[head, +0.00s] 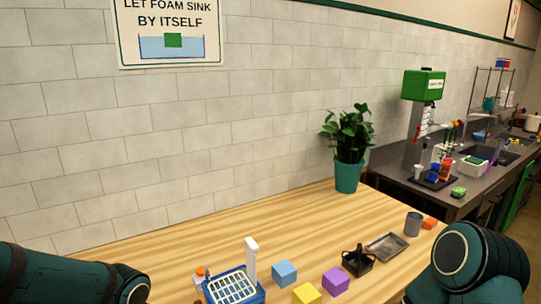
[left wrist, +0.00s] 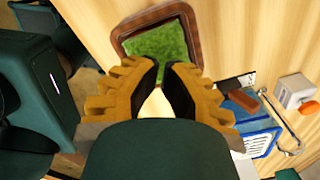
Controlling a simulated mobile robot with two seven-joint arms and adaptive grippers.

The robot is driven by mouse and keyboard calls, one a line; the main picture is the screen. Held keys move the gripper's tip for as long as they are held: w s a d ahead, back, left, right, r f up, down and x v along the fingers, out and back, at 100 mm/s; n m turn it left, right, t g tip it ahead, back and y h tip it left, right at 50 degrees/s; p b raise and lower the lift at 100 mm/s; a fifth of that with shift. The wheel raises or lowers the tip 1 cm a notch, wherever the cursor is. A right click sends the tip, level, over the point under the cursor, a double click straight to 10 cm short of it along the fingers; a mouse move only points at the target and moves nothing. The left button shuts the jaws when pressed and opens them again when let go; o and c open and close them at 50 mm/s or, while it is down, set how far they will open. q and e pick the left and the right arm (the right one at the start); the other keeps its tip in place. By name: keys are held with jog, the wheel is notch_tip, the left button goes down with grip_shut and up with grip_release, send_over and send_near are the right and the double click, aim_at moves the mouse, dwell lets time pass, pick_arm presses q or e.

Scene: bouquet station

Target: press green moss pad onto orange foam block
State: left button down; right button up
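The green moss pad (left wrist: 157,45) lies in a brown-rimmed tray (left wrist: 194,22) in the left wrist view, just beyond my left fingertips. My left gripper (left wrist: 161,68) is above the table with its fingertips a narrow gap apart and nothing seen between them. Its fingers cover the tray's near edge. An orange block (head: 429,223), likely the foam block, sits at the table's right end in the head view, beside a grey cup (head: 413,223). The moss tray is not seen in the head view. My right gripper is out of view; only part of that arm shows.
A potted plant (head: 347,150) stands behind. The table's middle is clear.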

pick_arm(q)
jog(key=shift+f+b, duration=0.6)
jog(key=shift+f, duration=0.25)
dwell(0.8)
jog(key=shift+s+f, duration=0.1)
jog(key=shift+f, duration=0.05)
dwell(1.2)
jog(key=shift+r+p, duration=2.3)
jog(key=shift+r, duration=0.15)
jog(key=shift+r+p, duration=1.1)
jog(key=shift+r, duration=0.05)
